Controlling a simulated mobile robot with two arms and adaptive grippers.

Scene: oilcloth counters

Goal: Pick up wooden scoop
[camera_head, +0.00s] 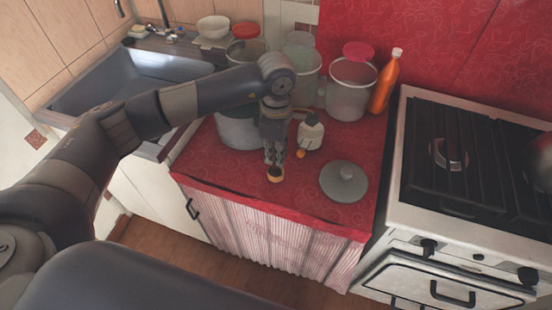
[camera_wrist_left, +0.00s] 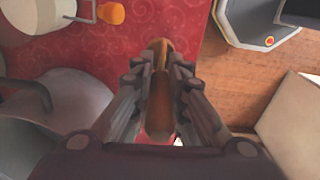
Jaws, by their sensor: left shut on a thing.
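The wooden scoop (camera_head: 276,174) is a small brown piece at the tips of my left gripper (camera_head: 274,158), over the front part of the red oilcloth counter (camera_head: 215,168). In the left wrist view the scoop (camera_wrist_left: 160,95) runs lengthwise between the two fingers of my left gripper (camera_wrist_left: 160,75), which are shut on it. The fingers hide part of the scoop. I cannot tell whether it still touches the cloth. My right gripper is not in view.
Glass jars (camera_head: 350,95) and an orange bottle (camera_head: 385,84) stand behind. A stove (camera_head: 470,200) is at right, a sink (camera_head: 120,80) at left.

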